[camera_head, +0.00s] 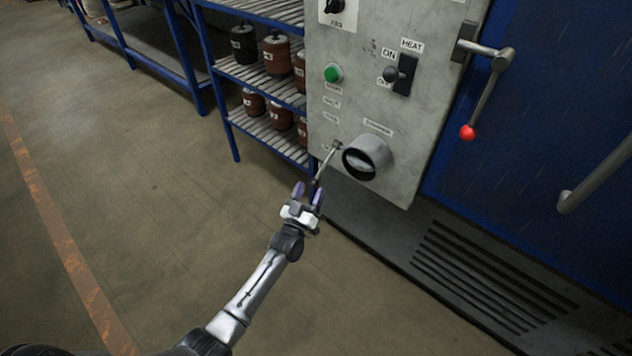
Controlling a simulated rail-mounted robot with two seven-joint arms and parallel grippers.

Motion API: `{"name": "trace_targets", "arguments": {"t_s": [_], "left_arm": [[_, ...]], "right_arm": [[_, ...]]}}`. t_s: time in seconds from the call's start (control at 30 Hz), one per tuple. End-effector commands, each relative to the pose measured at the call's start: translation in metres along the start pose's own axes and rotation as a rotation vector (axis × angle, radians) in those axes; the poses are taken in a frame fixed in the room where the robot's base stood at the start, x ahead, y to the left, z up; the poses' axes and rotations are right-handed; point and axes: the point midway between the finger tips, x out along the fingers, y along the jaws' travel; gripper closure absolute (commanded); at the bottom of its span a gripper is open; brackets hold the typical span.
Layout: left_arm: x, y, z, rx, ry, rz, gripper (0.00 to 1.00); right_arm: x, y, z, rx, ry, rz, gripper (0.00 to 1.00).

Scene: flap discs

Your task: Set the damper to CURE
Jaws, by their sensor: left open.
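The damper lever (326,162) is a thin metal rod on the lower left of the grey control panel (405,135). It slants from its pivot down and left to a dark grip. Small labels (331,103) stand in a column above it, too small to read surely; another by the rod is partly hidden. My left gripper (308,190) is open, with its two purple-tipped fingers on either side of the lever's dark end. I cannot tell whether they touch it. My right gripper is not in view.
Above are a green button (333,73), a HEAT switch (404,75) and a FAN knob (334,6). A red-tipped door handle (485,95) sticks out at right. A blue rack (262,75) holds brown canisters. The floor left is clear.

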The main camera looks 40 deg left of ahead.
Motion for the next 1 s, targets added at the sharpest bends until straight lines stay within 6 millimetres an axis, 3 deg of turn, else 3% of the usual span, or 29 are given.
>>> {"name": "trace_targets", "arguments": {"t_s": [0.13, 0.33, 0.8, 1.0], "left_arm": [[0.023, -0.001, 0.002, 0.000, 0.002, 0.000, 0.41], [0.041, 0.000, 0.002, 0.001, -0.001, 0.000, 0.41], [0.050, 0.000, 0.000, 0.001, -0.002, 0.000, 0.41], [0.050, 0.000, 0.000, 0.001, -0.002, 0.000, 0.59]], "right_arm": [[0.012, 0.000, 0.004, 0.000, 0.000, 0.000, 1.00], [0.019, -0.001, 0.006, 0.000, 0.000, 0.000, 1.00], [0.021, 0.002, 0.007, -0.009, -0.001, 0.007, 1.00], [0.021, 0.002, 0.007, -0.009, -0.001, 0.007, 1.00]]}}
